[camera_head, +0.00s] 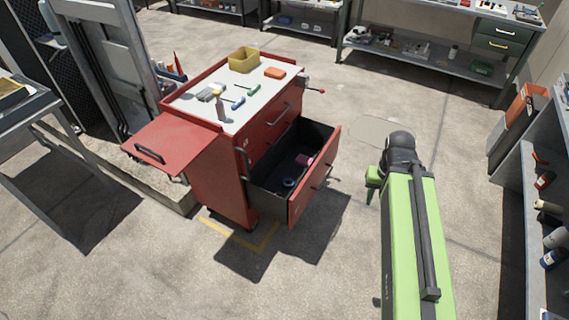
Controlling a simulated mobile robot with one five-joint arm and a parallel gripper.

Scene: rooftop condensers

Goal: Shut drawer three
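A red tool cart (222,188) stands left of centre in the head view. Its low drawer (315,189) is pulled well out toward the right, with a red front, a handle and dark inner walls. No number shows on it, so I cannot tell for certain that it is drawer three. A pink item and a small round blue-grey item lie inside it. A drawer front with a handle above it looks closed. My green arm reaches up from the bottom right. My gripper (372,183) is right of the open drawer's front, apart from it; its fingers are mostly hidden.
The cart's top holds a yellow bin (243,60), an orange box (275,72) and small tools. A red side shelf (170,143) sticks out left. Workbenches line the back, left and right edges. The floor between drawer and right bench is clear, apart from my arm.

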